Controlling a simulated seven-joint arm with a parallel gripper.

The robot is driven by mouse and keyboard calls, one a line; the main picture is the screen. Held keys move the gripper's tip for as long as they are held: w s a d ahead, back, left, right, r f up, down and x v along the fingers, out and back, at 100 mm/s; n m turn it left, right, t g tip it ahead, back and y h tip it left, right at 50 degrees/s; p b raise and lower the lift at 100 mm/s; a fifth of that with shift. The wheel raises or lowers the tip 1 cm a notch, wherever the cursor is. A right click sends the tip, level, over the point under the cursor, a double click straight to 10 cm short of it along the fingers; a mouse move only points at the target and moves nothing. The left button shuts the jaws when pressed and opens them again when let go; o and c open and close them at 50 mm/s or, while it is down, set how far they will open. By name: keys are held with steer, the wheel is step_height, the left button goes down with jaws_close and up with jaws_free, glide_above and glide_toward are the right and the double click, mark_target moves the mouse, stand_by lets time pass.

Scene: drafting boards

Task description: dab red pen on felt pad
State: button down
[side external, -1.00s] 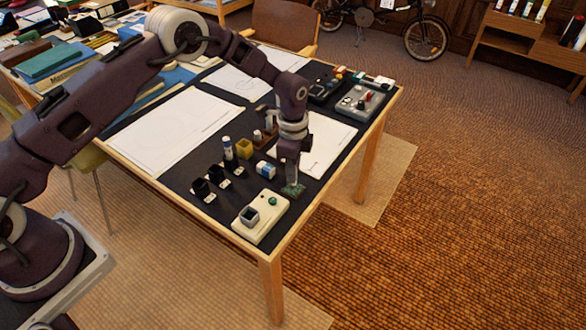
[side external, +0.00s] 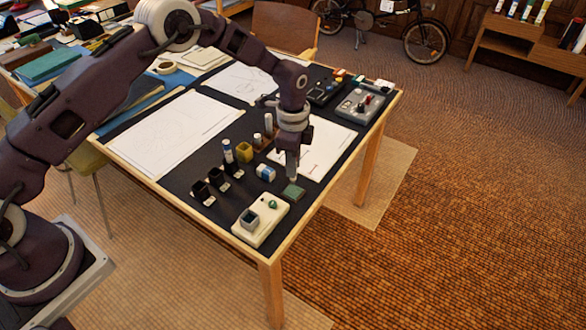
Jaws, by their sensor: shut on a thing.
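The green felt pad (side external: 294,192) lies near the front edge of the dark board on the table. My gripper (side external: 292,172) points down just above and behind the pad. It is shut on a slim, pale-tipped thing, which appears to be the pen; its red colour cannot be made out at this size. The tip looks slightly above the pad's back edge, and I cannot tell whether it touches.
A cream box (side external: 262,221) with a grey cup stands at front left. A blue-and-white block (side external: 266,172), dark cups (side external: 200,190) and a yellow cup (side external: 244,152) are left of my gripper. White paper (side external: 330,140) lies behind it. A grey tray (side external: 360,103) sits at back right.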

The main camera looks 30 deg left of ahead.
steer(key=shift+r, duration=1.85)
